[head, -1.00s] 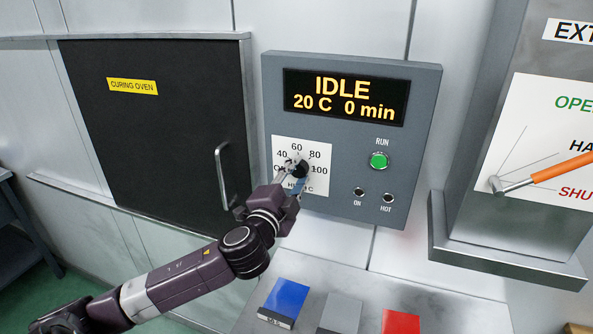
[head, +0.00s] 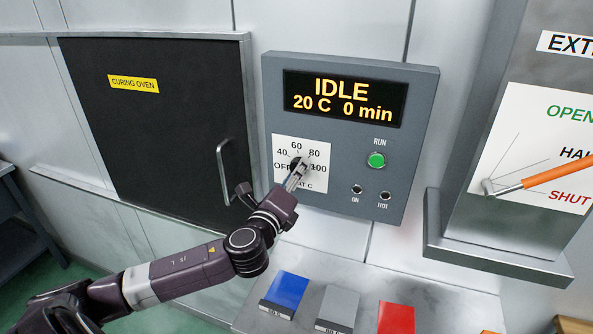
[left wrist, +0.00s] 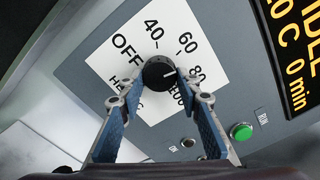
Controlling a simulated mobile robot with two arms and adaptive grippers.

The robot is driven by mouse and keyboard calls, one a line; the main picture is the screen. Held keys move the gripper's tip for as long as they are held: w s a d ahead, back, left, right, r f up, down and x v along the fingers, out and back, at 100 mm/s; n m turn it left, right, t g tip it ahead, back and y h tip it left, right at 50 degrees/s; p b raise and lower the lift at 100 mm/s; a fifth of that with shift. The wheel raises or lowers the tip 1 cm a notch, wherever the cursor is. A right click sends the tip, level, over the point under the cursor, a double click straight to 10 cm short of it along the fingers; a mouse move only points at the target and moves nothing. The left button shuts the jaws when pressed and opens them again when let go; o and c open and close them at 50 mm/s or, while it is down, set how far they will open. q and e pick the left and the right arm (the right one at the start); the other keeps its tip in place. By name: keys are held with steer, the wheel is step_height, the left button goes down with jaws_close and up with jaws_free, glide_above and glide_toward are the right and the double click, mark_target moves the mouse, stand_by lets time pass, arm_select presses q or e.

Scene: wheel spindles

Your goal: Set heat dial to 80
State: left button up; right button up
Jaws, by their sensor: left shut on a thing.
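The heat dial is a black round knob (left wrist: 158,73) on a white scale plate (head: 288,180) marked OFF, 40, 60, 80 and 100. Its white pointer line faces roughly toward 80 in the left wrist view. My left gripper (head: 298,175) is at the dial, reaching up from below. In the left wrist view its two fingertips (left wrist: 160,88) are on either side of the knob, shut on it. In the head view the fingers hide part of the knob. My right gripper is not in view.
The display (head: 346,98) reads IDLE, 20 C, 0 min. A green RUN button (head: 376,160) is right of the dial. The black oven door (head: 150,140) with its handle (head: 224,170) is at left. An orange-handled lever (head: 550,177) is at right. Blue, grey and red blocks are below.

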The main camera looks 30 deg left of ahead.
arm_select(q)
steer(key=m, duration=0.5)
steer(key=shift+f, duration=0.2)
stand_by(0.4)
steer(key=o, duration=1.2)
steer(key=shift+c, duration=0.2)
steer(key=shift+s, duration=0.1)
steer(key=v, duration=1.2)
steer(key=shift+r, duration=0.1)
